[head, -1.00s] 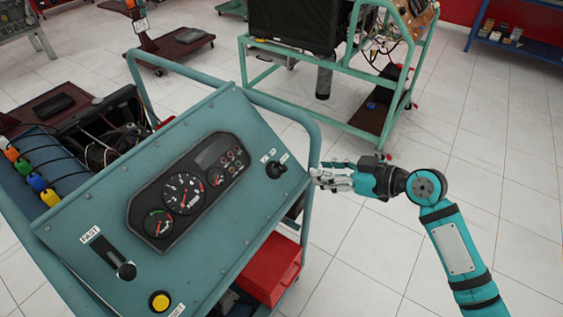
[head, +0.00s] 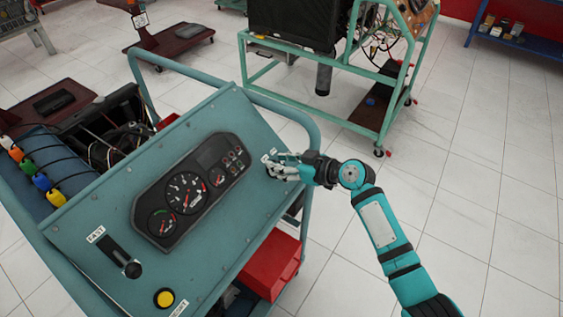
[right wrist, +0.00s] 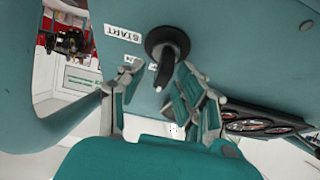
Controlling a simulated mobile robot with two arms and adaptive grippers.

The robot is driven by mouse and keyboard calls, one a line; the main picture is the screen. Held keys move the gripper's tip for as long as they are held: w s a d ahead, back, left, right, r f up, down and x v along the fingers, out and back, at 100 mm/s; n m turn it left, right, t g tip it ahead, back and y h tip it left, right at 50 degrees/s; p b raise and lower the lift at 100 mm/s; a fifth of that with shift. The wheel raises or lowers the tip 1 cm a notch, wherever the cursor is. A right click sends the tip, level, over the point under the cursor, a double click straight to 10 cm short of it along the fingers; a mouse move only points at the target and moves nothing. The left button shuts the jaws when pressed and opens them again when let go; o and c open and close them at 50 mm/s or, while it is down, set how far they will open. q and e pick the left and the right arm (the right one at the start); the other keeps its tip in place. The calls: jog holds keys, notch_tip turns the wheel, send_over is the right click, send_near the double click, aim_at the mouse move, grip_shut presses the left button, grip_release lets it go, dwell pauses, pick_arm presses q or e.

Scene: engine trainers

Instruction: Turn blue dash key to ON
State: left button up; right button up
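The blue dash (head: 118,205) is a tilted teal panel with a gauge cluster. Its black key switch (right wrist: 165,48) shows in the right wrist view beside a START label (right wrist: 123,33). The key's grip sticks out toward the camera, between the two fingers. My right gripper (head: 279,165) is at the right edge of the dash in the head view and hides the key there. Its fingers are apart, one on each side of the key, with gaps showing. The ON label cannot be read. My left gripper is not in view.
The dash also carries a FAST lever (head: 116,252) and a yellow button (head: 164,298). A teal tube frame (head: 262,104) runs behind and right of the dash. A red box (head: 270,262) sits below. Open tiled floor lies to the right.

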jog(key=shift+c, duration=0.3)
grip_shut()
jog(key=shift+r+m+t+h+p, duration=0.2)
jog(key=shift+m+t+h+p, duration=0.1)
jog(key=shift+m+p, duration=0.8)
jog(key=m+h+p, duration=0.1)
jog(key=m+p, duration=0.2)
jog(key=m+t+h+p, duration=0.1)
jog(key=m+p, duration=0.2)
jog(key=p, duration=0.1)
jog(key=shift+w+d+t, duration=0.1)
jog(key=shift+w+t, duration=0.05)
jog(key=shift+t, duration=0.15)
jog(key=shift+d+f+m+h+p, duration=0.1)
jog(key=shift+f+m+h+p, duration=0.15)
jog(key=shift+m+h+p, duration=0.65)
